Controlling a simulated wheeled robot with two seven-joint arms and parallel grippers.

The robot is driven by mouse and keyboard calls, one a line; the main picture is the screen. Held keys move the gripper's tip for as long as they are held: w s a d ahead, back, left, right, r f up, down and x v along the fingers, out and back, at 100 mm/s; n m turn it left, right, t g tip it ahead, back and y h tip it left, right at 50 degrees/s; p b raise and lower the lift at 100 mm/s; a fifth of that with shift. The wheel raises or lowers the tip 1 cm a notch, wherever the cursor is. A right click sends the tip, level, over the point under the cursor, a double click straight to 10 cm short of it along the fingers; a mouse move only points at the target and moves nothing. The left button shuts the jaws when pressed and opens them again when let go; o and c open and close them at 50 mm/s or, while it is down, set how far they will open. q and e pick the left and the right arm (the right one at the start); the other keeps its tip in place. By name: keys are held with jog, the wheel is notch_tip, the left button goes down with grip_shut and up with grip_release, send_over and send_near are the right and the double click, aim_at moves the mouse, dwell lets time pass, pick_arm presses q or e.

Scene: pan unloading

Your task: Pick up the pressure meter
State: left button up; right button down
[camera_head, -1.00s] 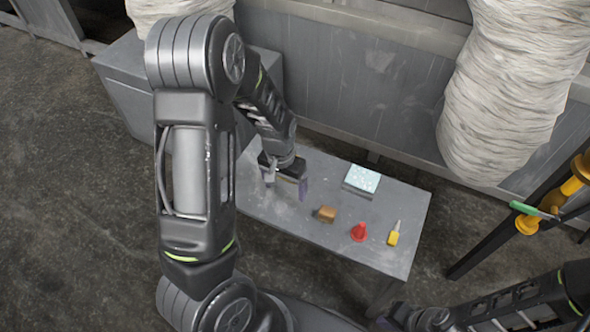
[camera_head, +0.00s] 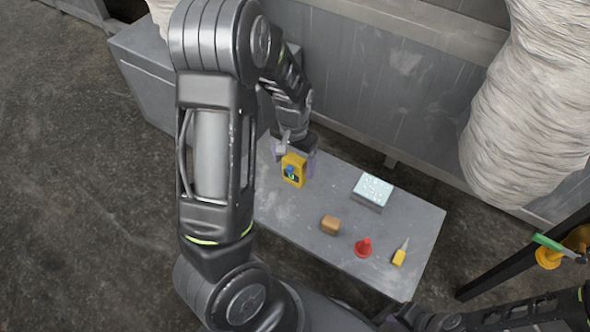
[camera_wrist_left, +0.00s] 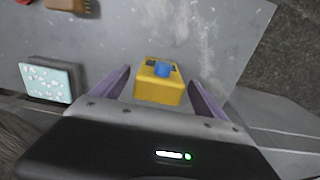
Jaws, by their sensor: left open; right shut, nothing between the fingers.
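The pressure meter is a yellow box with a blue knob and a dark patch (camera_head: 294,170), standing near the back left of the grey table (camera_head: 300,228). In the left wrist view the meter (camera_wrist_left: 158,88) sits between the two purple fingers. My left gripper (camera_head: 294,164) is open, with one finger on each side of the meter. Gaps show beside the meter in the left wrist view, so the fingers look apart from it. My right arm shows at the lower right of the head view, but its fingertips cannot be made out.
On the table are a grey box with a speckled light-blue top (camera_head: 372,191), a brown block (camera_head: 330,225), a red cone-like piece (camera_head: 363,248) and a yellow-handled screwdriver (camera_head: 400,254). A grey bench and wall stand behind. Bare tabletop lies in front of the meter.

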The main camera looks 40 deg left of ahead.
aim_at(295, 174)
pick_arm(q)
jog(key=shift+f, duration=0.35)
jog(key=shift+w+f+b, duration=0.15)
jog(key=shift+f+b, duration=0.55)
jog(key=shift+f, duration=1.9)
jog(key=c, duration=1.5)
